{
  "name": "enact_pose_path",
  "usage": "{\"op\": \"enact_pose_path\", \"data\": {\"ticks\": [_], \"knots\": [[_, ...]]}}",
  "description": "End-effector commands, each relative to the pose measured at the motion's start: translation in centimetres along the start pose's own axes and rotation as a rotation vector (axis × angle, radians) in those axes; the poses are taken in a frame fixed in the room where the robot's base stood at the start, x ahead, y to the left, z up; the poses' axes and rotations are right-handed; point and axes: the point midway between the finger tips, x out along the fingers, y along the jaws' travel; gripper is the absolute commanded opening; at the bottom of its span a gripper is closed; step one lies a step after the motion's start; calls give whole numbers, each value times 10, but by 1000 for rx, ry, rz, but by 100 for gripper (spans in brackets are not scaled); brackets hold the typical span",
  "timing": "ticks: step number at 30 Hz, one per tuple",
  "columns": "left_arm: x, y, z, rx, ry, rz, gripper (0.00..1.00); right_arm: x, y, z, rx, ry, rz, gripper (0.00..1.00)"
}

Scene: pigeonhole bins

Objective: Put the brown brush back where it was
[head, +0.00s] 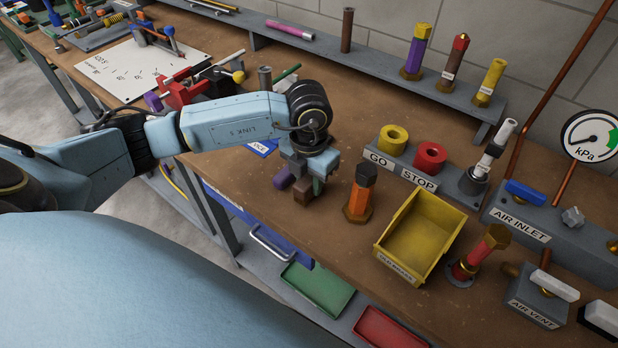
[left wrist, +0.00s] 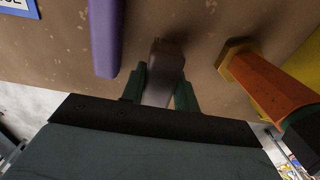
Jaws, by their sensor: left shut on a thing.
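My left gripper (head: 307,180) is over the front part of the workbench, pointing down. Its green fingers (left wrist: 161,88) are shut on a dull brown, blocky thing, which I take to be the brown brush (left wrist: 166,62). In the head view the brown brush (head: 302,194) shows only in part below the jaws. Whether its lower end touches the bench is unclear. A plain brown cylinder (head: 347,30) stands upright on the back ledge. My right gripper is not in view.
A purple rod (left wrist: 104,38) lies close beside the jaws. An orange, dark-topped piece (head: 360,194) stands just right of them. Beyond it are a yellow bin (head: 422,238) and GO and STOP blocks (head: 407,165). The back ledge (head: 385,69) holds purple, red and yellow pieces.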

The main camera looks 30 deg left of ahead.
Motion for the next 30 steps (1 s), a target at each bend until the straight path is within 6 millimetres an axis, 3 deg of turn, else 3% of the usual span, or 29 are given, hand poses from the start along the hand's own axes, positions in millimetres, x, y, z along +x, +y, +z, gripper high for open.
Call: {"op": "enact_pose_path", "data": {"ticks": [22,23,24,30], "knots": [[12,0,0,0,0,0,0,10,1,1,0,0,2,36],[12,0,0,0,0,0,32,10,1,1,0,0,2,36],[12,0,0,0,0,0,37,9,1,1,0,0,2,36],[11,0,0,0,0,0,38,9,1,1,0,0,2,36]]}}
